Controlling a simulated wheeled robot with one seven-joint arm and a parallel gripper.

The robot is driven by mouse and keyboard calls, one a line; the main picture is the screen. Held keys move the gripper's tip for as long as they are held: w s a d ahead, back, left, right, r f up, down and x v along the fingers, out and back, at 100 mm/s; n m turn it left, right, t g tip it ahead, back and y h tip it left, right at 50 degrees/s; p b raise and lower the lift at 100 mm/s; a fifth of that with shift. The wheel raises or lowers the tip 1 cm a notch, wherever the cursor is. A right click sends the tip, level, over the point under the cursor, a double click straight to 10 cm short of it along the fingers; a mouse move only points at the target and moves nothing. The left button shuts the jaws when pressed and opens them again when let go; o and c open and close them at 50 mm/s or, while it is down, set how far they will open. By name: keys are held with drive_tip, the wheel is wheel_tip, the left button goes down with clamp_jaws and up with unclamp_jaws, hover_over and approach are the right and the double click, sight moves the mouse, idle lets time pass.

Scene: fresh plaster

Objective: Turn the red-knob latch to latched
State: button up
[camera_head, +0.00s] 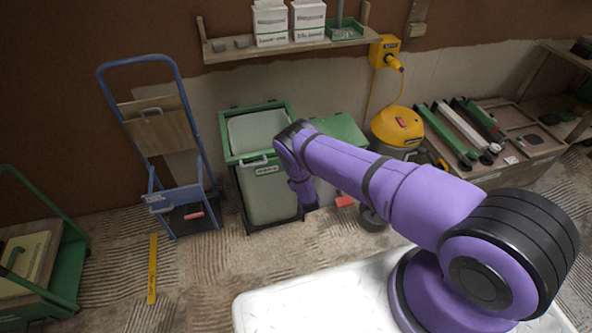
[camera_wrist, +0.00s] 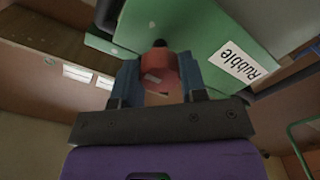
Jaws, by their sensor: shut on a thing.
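The red knob (camera_wrist: 160,72) of the latch shows in the wrist view, against a green panel with a white "Rubble" label (camera_wrist: 239,64). A small dark pin or stub shows at its far end. My gripper (camera_wrist: 158,62) has one blue-grey finger on each side of the knob and is shut on it. In the head view my gripper (camera_head: 309,196) is small and dark at the right side of the grey bin with a green frame (camera_head: 268,190). My arm hides the knob there. The latch's exact angle cannot be told.
A second bin with a green lid (camera_head: 342,132) stands to the right, beside a yellow vacuum (camera_head: 398,128). A blue hand truck (camera_head: 181,150) stands to the left. A shelf (camera_head: 285,47) is above. A yellow level (camera_head: 152,268) lies on the ridged floor, which is mostly clear around it.

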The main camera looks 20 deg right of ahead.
drive_tip(key=shift+n, duration=0.4)
drive_tip(key=o, duration=0.9)
drive_tip(key=s, duration=1.1)
drive_tip(key=shift+w, duration=0.1)
